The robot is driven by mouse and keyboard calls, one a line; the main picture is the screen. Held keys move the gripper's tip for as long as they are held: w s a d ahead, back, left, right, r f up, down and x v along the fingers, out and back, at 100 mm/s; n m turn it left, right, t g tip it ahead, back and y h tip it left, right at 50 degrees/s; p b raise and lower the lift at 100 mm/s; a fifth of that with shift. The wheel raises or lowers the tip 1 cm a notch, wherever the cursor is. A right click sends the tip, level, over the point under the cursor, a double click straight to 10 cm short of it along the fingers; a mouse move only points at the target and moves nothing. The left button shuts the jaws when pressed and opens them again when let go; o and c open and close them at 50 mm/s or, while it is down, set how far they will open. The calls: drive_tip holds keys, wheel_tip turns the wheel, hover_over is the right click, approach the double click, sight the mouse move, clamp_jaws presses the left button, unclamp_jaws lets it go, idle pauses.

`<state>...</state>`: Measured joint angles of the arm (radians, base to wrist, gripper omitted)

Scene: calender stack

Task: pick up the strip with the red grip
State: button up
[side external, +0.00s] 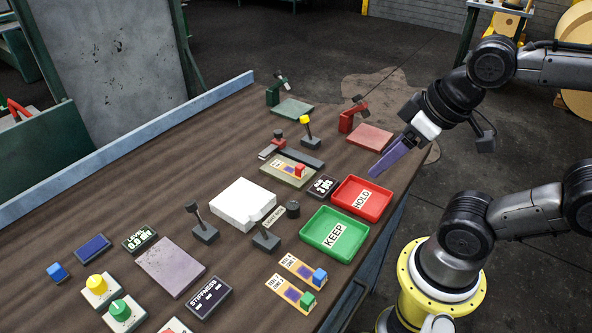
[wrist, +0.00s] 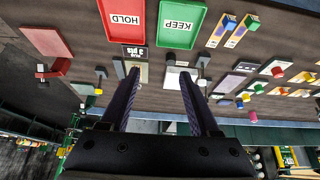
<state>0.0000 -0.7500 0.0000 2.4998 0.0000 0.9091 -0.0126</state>
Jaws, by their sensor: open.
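The strip with the red grip (side external: 299,170) lies on a small olive plate (side external: 275,170) near the table's middle, in the side view. It has an orange-yellow body and a red block at its right end. My gripper (side external: 374,174) hangs in the air to the right of it, near the red HOLD tray (side external: 346,207). In the wrist view my gripper (wrist: 160,73) has its two purple fingers apart with nothing between them. In that view the strip is not clear; the left finger hides part of the plate area.
The green KEEP tray (side external: 318,244) sits in front of the HOLD tray. Strips with a blue grip (side external: 319,275) and a green grip (side external: 307,299) lie nearby. A white box (side external: 243,203), a small black display (side external: 322,186) and black lever stands (side external: 265,240) surround the plate.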

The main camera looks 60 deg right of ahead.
wheel_tip(320, 180, up, 3)
drive_tip(key=w, duration=0.2)
drive_tip(key=g, duration=0.5)
hover_over(298, 165)
wheel_tip(298, 165, down, 4)
drive_tip(key=shift+g, duration=0.3)
drive_tip(key=f, duration=0.9)
drive_tip(key=shift+s+d+f, duration=0.15)
drive_tip(key=shift+d+f, duration=0.05)
drive_tip(key=shift+f, duration=0.1)
drive_tip(key=shift+a+f, duration=0.15)
drive_tip(key=shift+f, duration=2.7)
clamp_jaws()
